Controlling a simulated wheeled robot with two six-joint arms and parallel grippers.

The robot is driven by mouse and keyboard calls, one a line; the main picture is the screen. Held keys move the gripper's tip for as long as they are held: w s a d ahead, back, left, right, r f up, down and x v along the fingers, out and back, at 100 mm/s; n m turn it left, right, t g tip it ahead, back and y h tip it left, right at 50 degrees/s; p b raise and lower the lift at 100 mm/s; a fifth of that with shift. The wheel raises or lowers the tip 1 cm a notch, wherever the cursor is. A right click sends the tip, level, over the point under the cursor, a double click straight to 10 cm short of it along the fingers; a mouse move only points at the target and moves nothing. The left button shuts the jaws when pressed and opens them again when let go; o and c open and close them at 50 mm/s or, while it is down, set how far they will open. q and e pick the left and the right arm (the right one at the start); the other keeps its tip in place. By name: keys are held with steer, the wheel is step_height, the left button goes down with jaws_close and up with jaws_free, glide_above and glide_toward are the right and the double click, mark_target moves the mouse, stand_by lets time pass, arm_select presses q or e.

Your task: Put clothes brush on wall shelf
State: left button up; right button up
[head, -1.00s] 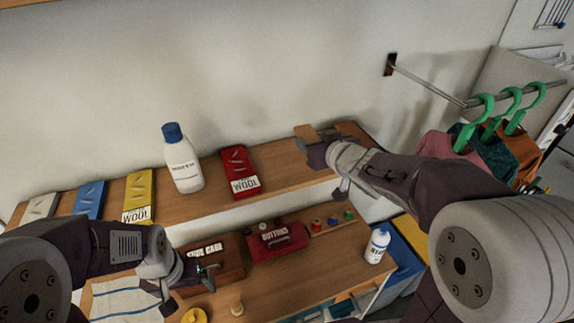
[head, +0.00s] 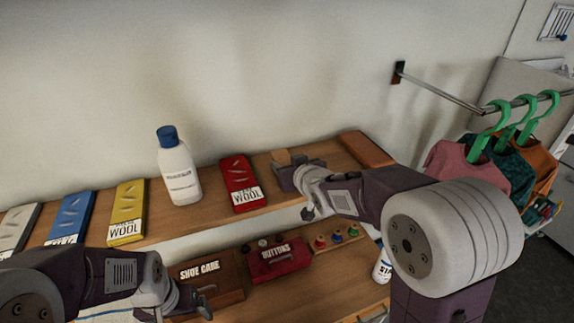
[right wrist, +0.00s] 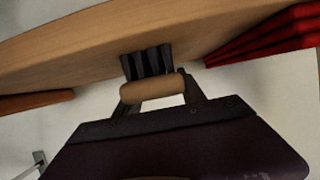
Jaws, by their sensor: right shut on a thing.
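The clothes brush (head: 282,157) has a light wooden back, and its dark bristles show in the right wrist view (right wrist: 150,65). My right gripper (head: 290,168) is shut on the brush above the right part of the wooden wall shelf (head: 325,150), right of the red wool box. In the right wrist view the brush lies between the fingers (right wrist: 157,90), its bristles pointing towards the shelf (right wrist: 90,60). I cannot tell whether they touch it. My left gripper (head: 200,300) is low at the left, in front of the lower shelf, and its opening is unclear.
A white bottle with a blue cap (head: 178,170), a red wool box (head: 239,184), a yellow one (head: 127,210) and a brown block (head: 366,149) occupy the shelf. Below are shoe care (head: 215,275) and buttons (head: 275,258) boxes. Clothes on green hangers (head: 500,145) hang at right.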

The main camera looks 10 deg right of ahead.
steer(key=o, duration=1.2)
steer(key=shift+s, duration=0.15)
steer(key=shift+o, duration=1.4)
steer(key=shift+s+d+r, duration=0.1)
steer(key=shift+s+d, duration=0.1)
steer(key=shift+s, duration=0.15)
arm_select(q)
steer(key=shift+s+d, duration=0.2)
steer(key=shift+s, duration=0.1)
steer(key=shift+w+a, duration=0.1)
arm_select(e)
steer(key=shift+r, duration=0.1)
